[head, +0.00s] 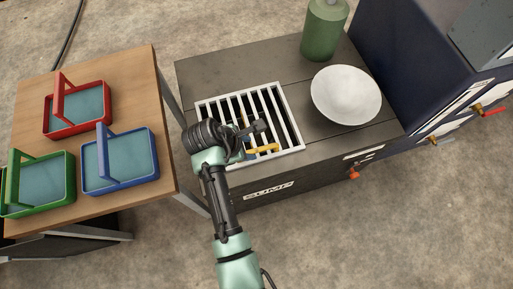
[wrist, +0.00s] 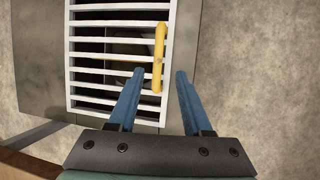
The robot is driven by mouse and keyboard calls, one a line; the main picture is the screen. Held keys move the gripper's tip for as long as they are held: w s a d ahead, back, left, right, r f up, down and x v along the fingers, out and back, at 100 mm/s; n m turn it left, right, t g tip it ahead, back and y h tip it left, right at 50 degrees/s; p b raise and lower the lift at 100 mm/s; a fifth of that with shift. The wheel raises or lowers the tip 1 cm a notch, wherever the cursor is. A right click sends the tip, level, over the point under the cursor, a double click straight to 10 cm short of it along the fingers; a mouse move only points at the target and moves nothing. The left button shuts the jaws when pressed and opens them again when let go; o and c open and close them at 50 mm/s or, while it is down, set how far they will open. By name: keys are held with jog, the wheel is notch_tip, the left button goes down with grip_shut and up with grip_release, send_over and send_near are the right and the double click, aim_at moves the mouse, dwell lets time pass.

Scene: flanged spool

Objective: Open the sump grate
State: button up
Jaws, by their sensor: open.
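The sump grate (head: 290,118) is a white barred panel set in the top of a dark grey box marked SUMP. It lies flat over the opening. A yellow handle (head: 264,149) is fixed along its near side. In the wrist view the grate (wrist: 88,60) fills the upper middle, with the yellow handle (wrist: 159,58) upright at its right edge. My gripper (wrist: 160,75) is open and empty, its blue fingers pointing toward the handle. The lower end of the handle appears between the fingertips; I cannot tell the height gap. In the head view my arm hides part of the grate.
A white bowl-like dish (head: 346,94) and a green bottle (head: 324,30) stand on the box, right of the grate. A wooden table (head: 120,80) at left holds red, green and blue baskets. A dark blue cabinet (head: 400,50) stands at right.

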aim_at(258, 150)
jog(key=b+x, duration=0.2)
jog(key=x, duration=0.5)
jog(key=shift+w+f, duration=0.15)
jog(key=shift+w, duration=0.05)
grip_shut()
dwell(1.1)
